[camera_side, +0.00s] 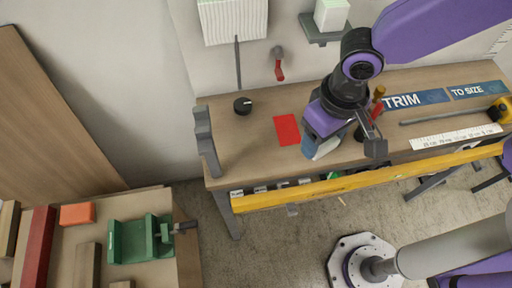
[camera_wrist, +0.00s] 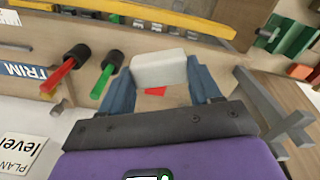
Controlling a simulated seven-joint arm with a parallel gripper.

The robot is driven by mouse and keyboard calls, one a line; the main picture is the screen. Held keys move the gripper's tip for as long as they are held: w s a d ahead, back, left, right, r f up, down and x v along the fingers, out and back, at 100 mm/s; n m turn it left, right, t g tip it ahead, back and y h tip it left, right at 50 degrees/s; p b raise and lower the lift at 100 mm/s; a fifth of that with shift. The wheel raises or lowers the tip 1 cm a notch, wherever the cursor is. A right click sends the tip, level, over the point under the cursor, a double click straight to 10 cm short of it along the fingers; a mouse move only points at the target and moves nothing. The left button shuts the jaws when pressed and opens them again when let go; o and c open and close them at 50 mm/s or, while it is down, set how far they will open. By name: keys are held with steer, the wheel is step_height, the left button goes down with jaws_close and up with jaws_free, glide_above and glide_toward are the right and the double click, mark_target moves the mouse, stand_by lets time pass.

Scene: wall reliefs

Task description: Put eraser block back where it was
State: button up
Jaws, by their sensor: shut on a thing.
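The eraser block (camera_wrist: 158,68) is a pale white block held between the two blue fingers of my gripper (camera_wrist: 160,84) in the wrist view. In the side view my gripper (camera_side: 318,150) is over the front part of the workbench, with the whitish block (camera_side: 327,147) partly showing at its fingertips. A flat red rectangle (camera_side: 287,130) lies on the bench just left of the gripper. In the wrist view part of the red rectangle (camera_wrist: 155,91) shows below the block. I cannot tell how high the block is above the bench.
Dark holders with red (camera_wrist: 62,75) and green (camera_wrist: 103,80) handles stand near my gripper. A black knob (camera_side: 242,105) is at the bench's back left. A ruler (camera_side: 455,136) lies to the right. A yellow level (camera_side: 350,184) runs along the front edge. A wall shelf (camera_side: 325,32) holds a pale box.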

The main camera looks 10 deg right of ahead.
steer(key=w+a+f, duration=0.4)
steer(key=w+a, duration=0.1)
steer(key=a, duration=0.2)
glide_above(255, 152)
steer(key=d, duration=0.1)
steer(key=f, duration=0.4)
steer(key=shift+s+f, duration=0.2)
steer(key=shift+s, duration=0.2)
steer(key=shift+w+a+f, duration=0.3)
steer(key=shift+a+f, duration=0.1)
steer(key=shift+f, duration=1.8)
steer(key=shift+f, duration=0.15)
steer(key=o, duration=1.3)
